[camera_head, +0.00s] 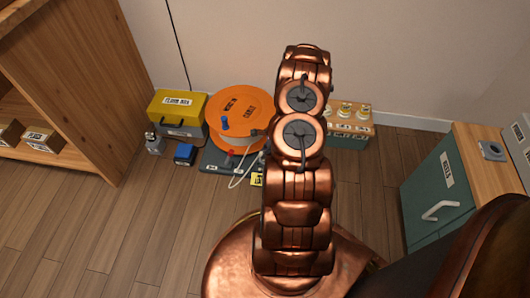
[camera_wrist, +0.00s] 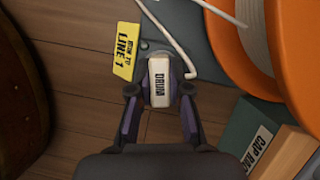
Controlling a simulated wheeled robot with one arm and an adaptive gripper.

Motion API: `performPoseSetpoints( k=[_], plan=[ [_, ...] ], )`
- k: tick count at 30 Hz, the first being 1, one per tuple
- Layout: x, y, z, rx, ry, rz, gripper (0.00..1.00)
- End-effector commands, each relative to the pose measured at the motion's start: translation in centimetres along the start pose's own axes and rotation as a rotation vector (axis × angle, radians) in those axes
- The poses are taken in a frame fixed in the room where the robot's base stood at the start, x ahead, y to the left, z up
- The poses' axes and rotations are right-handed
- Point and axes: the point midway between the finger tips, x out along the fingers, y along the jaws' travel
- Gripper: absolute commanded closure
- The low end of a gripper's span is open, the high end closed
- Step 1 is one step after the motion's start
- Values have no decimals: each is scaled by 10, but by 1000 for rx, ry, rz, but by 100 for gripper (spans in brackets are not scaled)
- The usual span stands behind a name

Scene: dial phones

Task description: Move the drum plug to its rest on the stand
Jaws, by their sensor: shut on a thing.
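The drum plug (camera_wrist: 159,72) is a pale block labelled DRUM, in the middle of the wrist view. My gripper (camera_wrist: 159,90) is shut on it, with one dark finger on each side. Whether the plug touches the surface beneath it I cannot tell. A white cable (camera_wrist: 168,36) runs near its far end. The orange cable drum (camera_head: 238,104) stands on a dark grey base (camera_head: 213,165) in the head view; its orange flange (camera_wrist: 240,62) fills the right of the wrist view. In the head view my arm hides the gripper and plug. I cannot make out the rest on the stand.
A yellow tag (camera_wrist: 125,52) lies just left of the plug.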

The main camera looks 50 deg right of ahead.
Motion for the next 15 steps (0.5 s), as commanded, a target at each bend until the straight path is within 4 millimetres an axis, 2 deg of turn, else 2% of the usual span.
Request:
performPoseSetpoints(
  k=[7,8,15],
  plan=[
    [4,0,-2,0,0,0,100],
    [3,0,-1,0,0,0,79],
    [3,0,-1,0,0,0,54]
  ],
)
